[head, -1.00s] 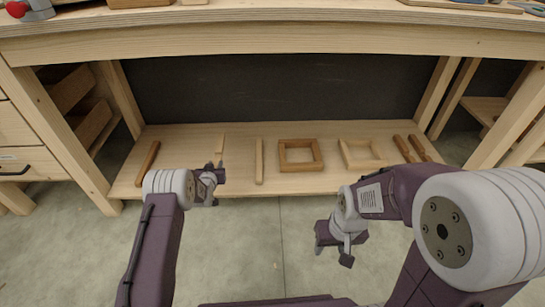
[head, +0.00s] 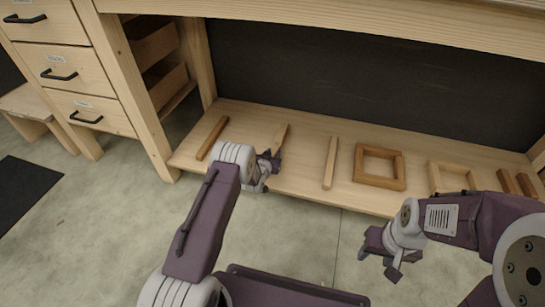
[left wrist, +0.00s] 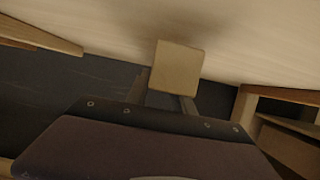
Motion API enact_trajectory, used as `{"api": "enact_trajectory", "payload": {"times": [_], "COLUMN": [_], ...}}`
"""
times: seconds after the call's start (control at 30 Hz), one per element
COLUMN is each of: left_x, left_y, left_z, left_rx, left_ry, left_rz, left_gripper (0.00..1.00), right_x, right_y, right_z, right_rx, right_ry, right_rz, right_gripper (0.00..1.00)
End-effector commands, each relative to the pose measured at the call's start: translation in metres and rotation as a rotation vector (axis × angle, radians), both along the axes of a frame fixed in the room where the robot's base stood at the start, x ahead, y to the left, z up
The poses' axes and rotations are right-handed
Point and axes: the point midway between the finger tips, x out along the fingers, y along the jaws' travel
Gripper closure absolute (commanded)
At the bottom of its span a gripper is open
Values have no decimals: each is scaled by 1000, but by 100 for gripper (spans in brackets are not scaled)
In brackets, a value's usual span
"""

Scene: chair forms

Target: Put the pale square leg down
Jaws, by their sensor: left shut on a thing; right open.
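My left gripper (head: 270,160) is shut on the pale square leg (head: 281,136) over the front part of the low shelf (head: 242,118). The leg points away from me, toward the back panel. In the left wrist view the leg's square end (left wrist: 179,67) faces the camera between the fingers, close to a pale surface with a shadow beside it. I cannot tell whether the leg touches the shelf. My right gripper (head: 388,255) is open and empty, in front of the shelf over the floor.
A brown leg (head: 212,138) lies left of the held leg and another pale leg (head: 330,163) lies right of it. Farther right are a brown square frame (head: 379,182), a pale frame (head: 433,178) and two brown legs (head: 507,182). Drawers (head: 62,72) stand at left.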

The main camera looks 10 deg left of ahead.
Motion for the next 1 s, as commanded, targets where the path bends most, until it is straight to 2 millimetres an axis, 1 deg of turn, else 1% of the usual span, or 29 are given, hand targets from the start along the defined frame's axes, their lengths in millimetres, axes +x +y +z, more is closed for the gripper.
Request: {"api": "enact_trajectory", "payload": {"times": [0.03, 0.07, 0.2, 0.4, 0.43, 0.47, 0.5, 0.8, 0.87, 1.0], "left_x": [-2, -3, -3, -3, -4, -4, -4, -4, -3, -2], "left_y": [1, 1, 1, 1, 1, 1, 1, 1, 1, 0], "left_z": [-17, -19, -15, -18, -19, -18, -18, -18, -15, -8], "left_rx": [0, 0, 0, 0, 0, 0, 0, 0, 0, 1], "left_ry": [-1, -2, -2, -2, 0, -1, -1, -1, -2, -1], "left_rz": [0, 0, 0, 0, 0, 0, 0, 0, 0, -1], "left_gripper": [100, 100, 100, 100, 63, 54, 49, 49, 49, 49], "right_x": [0, 0, 0, 0, 0, 0, 0, 0, 0, 0], "right_y": [0, 0, 0, 0, 0, 0, 0, 0, 0, 0], "right_z": [-14, -16, -12, -11, -11, -11, -11, -11, -11, -6], "right_rx": [0, 0, 0, 0, 0, 0, 0, 0, 0, 0], "right_ry": [1, 1, 1, 0, 0, 0, 0, 0, 0, 0], "right_rz": [0, 0, 0, 0, 0, 0, 0, 0, 0, 0], "right_gripper": [51, 51, 51, 51, 51, 51, 51, 51, 51, 51]}}
